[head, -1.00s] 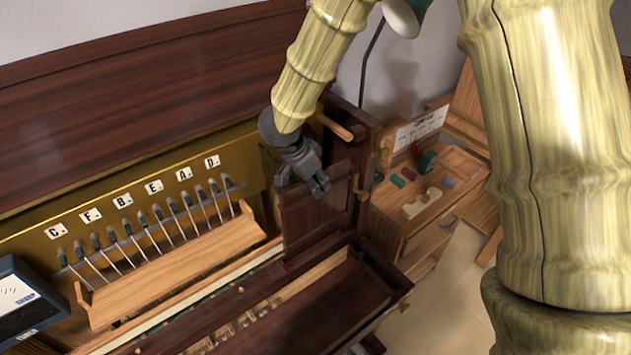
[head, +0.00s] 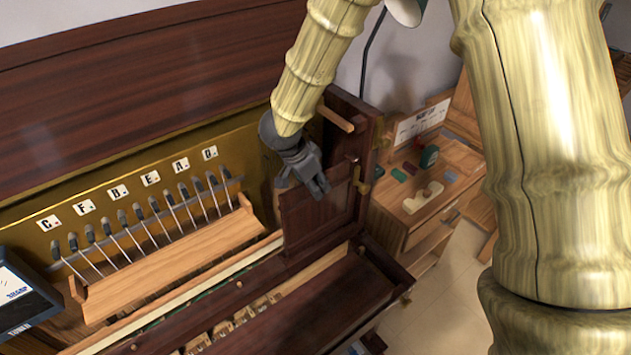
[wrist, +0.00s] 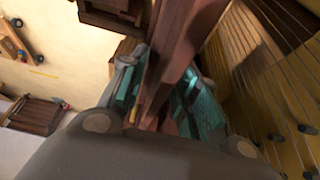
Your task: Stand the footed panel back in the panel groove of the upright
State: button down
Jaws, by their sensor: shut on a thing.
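The footed panel (head: 308,218) is a dark reddish-brown wooden board. It stands roughly upright at the right end of the piano's opening, beside the dark upright (head: 368,150). My gripper (head: 318,186) is shut on the panel's upper edge, reaching down from above. In the wrist view the panel (wrist: 172,60) runs away between the teal-padded fingers of my gripper (wrist: 160,105). The panel's foot and the groove are hidden, so I cannot tell whether the panel is seated.
Hammers and a wooden rail (head: 180,260) lie left of the panel. A tuner box (head: 20,300) sits far left. A wooden peg (head: 336,118) juts from the upright's top. A small cabinet (head: 420,205) with tools stands at right. The open key bed (head: 320,300) lies in front.

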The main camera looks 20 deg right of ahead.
jog(key=shift+f+b, duration=0.65)
jog(key=shift+f, duration=1.3)
jog(key=shift+a+f+p, duration=0.1)
jog(key=shift+p, duration=0.35)
jog(key=shift+p, duration=0.55)
dwell(0.6)
jog(key=c, duration=1)
grip_release()
jog(key=shift+o, duration=0.2)
jog(key=v, duration=1.2)
